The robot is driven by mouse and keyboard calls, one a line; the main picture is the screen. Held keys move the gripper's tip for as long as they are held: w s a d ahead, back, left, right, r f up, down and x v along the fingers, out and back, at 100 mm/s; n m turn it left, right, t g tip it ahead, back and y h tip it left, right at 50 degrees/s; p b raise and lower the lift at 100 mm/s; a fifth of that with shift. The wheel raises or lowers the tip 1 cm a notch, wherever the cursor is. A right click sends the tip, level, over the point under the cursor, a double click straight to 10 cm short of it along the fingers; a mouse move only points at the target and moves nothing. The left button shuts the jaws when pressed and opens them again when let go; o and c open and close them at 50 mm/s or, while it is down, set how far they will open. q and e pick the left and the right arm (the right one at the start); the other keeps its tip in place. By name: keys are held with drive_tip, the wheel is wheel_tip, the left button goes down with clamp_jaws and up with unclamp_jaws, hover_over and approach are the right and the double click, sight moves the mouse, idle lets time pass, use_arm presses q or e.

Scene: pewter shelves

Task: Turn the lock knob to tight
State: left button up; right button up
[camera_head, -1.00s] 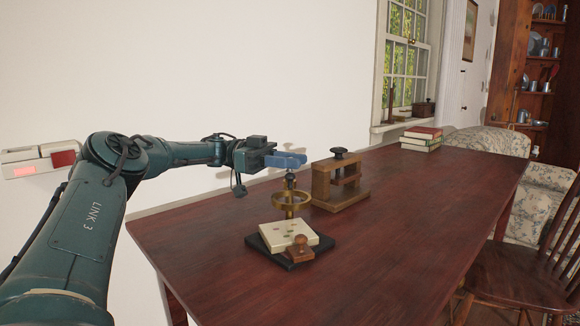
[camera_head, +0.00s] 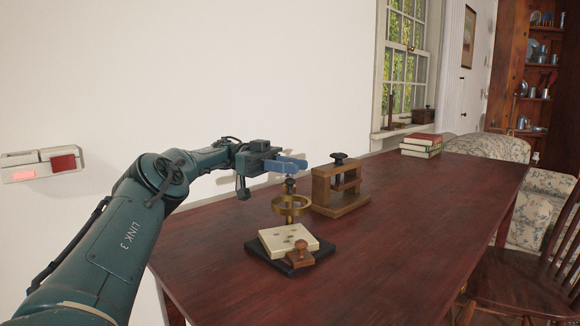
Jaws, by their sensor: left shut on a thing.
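A dark knob (camera_head: 291,184) tops a brass stand with a brass ring (camera_head: 291,206) on the table. My left gripper (camera_head: 294,164), with blue fingers, is at the knob's top and shut on it. The fingers partly hide the knob, and I cannot read any tight mark. Below the ring, a cream plate (camera_head: 272,241) with small spots lies on a dark base (camera_head: 262,252). My right gripper does not show.
A wooden press (camera_head: 322,188) with its own dark knob (camera_head: 339,158) stands close right of the brass stand. A small wooden stamp (camera_head: 300,254) sits at the base's front. Books (camera_head: 421,146) lie at the far end. The front right tabletop (camera_head: 400,240) is clear.

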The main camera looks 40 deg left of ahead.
use_arm(q)
drive_tip(key=o, duration=1)
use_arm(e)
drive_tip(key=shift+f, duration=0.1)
use_arm(q)
wheel_tip(320, 180, up, 6)
drive_tip(key=p, duration=0.3)
wheel_tip(320, 180, up, 3)
drive_tip(key=shift+p, duration=1.05)
drive_tip(key=shift+r, duration=0.35)
drive_tip(key=shift+r+p, duration=0.2)
drive_tip(key=shift+p, duration=0.15)
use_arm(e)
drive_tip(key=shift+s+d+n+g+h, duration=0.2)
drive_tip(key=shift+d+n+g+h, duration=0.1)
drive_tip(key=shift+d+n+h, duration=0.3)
